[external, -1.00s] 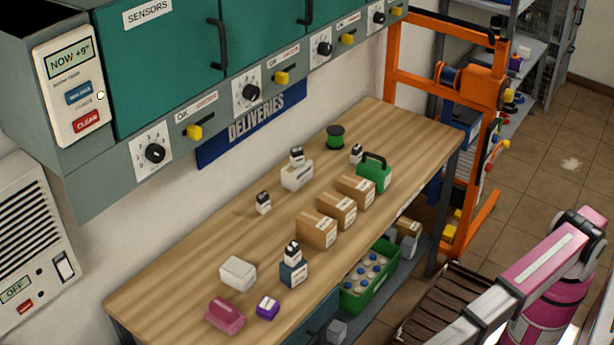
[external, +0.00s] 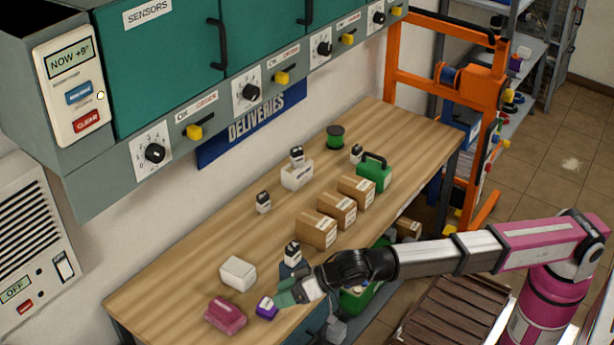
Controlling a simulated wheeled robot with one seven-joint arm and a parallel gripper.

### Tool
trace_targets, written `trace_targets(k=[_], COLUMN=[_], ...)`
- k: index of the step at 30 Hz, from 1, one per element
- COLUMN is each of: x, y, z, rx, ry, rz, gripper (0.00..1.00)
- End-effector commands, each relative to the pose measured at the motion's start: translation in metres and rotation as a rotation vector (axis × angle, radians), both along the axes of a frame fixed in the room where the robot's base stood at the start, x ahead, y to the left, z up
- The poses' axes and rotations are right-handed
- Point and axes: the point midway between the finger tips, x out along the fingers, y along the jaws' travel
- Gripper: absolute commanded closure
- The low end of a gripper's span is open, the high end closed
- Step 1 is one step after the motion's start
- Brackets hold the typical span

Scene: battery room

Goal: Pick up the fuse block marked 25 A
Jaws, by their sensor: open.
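Several small black-and-white blocks that look like fuse blocks are on the wooden bench; their markings are too small to read, so I cannot tell which is 25 A. One block (external: 263,202) stands on bare wood at the bench's middle left. Another block (external: 297,154) sits on a white box, and one (external: 356,153) stands beside the green case. My gripper (external: 278,301) is open, low at the bench's front edge, beside the small purple box (external: 266,309). I cannot tell whether they touch.
A white box (external: 238,273) and a pink box (external: 225,314) lie left of my gripper. Cardboard boxes (external: 337,210) stand in a row behind my arm. A green case (external: 374,173) and a green spool (external: 335,138) are farther back. The bench's left rear (external: 190,258) is clear.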

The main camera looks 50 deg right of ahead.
Motion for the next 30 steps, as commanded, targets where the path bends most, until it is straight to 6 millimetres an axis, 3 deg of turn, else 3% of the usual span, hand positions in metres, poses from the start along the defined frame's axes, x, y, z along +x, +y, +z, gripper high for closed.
trace_targets(k=[1,3,9,14,21,30], x=[0.02,0.044,0.106,0.152,0.215,0.278], y=[-0.023,-0.049,-0.126,-0.186,-0.265,-0.359], z=[0.005,0.013,0.03,0.031,0.005,-0.04], rx=[0.057,0.143,0.391,0.568,0.765,0.954], ry=[0.044,0.112,0.302,0.468,0.776,1.215], rz=[-0.049,-0.113,-0.289,-0.418,-0.587,-0.732], gripper=[0.33,0.33,0.33,0.33,0.33,0.33])
